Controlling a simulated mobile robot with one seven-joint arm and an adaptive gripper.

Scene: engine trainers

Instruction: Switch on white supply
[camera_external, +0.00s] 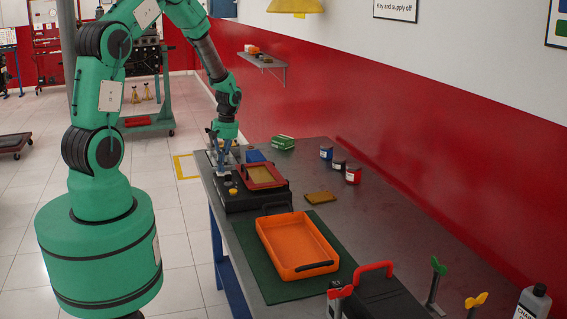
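My gripper (223,160) points down at the far left end of the grey workbench (310,160), over a small cluster of pale and grey parts. It is too small in this view to tell whether its fingers are open or shut, or whether they touch anything. A black unit (245,200) with a yellow knob (233,191) stands just in front of the gripper and carries a red-framed tray (263,176). I cannot make out which part is the white supply or how its switch stands; the gripper partly hides that area.
An orange tray (296,245) lies on a dark green mat. Several small cans, including a red one (353,173), and a green box (283,142) stand along the wall side. A red handle (374,270), green and yellow-topped levers and a bottle (533,304) are at the near end.

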